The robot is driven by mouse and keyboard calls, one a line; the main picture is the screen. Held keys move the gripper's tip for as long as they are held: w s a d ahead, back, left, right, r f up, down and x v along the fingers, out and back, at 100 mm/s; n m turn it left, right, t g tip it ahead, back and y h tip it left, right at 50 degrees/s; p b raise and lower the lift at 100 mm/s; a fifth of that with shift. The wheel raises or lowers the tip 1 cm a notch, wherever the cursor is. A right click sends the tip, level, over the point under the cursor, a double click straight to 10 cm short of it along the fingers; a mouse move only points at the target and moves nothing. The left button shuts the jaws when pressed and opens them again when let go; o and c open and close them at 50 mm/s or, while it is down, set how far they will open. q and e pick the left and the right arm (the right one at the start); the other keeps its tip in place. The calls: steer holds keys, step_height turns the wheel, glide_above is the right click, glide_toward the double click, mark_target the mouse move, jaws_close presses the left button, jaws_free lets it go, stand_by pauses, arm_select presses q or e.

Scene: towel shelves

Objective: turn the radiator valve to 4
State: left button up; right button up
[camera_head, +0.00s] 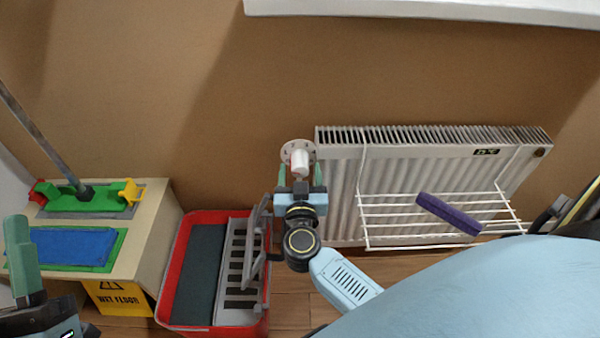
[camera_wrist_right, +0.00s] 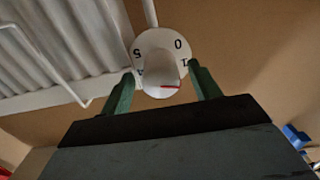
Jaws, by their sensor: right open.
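The radiator valve (camera_head: 299,158) is a white knob on a pale round dial at the left end of the radiator (camera_head: 340,200). In the right wrist view the dial (camera_wrist_right: 150,42) shows 5 on the left, 0 at upper right and 1 on the right; the lower numbers are hidden. The knob (camera_wrist_right: 160,68) has a red mark at its lower right edge. My right gripper (camera_head: 300,178) is open, its green fingers (camera_wrist_right: 161,74) on either side of the knob; I cannot tell whether they touch it. My left gripper (camera_head: 22,262) is at lower left, partly cut off, away from the valve.
A wire rack (camera_head: 385,221) with a purple cloth (camera_head: 448,214) hangs on the radiator front. A red bucket (camera_head: 180,270) with a grey wringer stands below left. A box (camera_head: 155,225) with a blue cloth (camera_head: 75,248) and a mop (camera_head: 85,192) is at left.

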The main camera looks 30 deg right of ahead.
arm_select(q)
steer(key=shift+s+a+r+t, duration=0.1)
steer(key=shift+s+r+t, duration=0.2)
steer(key=shift+t, duration=0.2)
arm_select(e)
steer(key=shift+w+d, duration=0.35)
steer(key=shift+w, duration=0.2)
steer(key=shift+c, duration=0.3)
steer(key=c, duration=0.9)
arm_select(q)
steer(key=shift+w, duration=0.15)
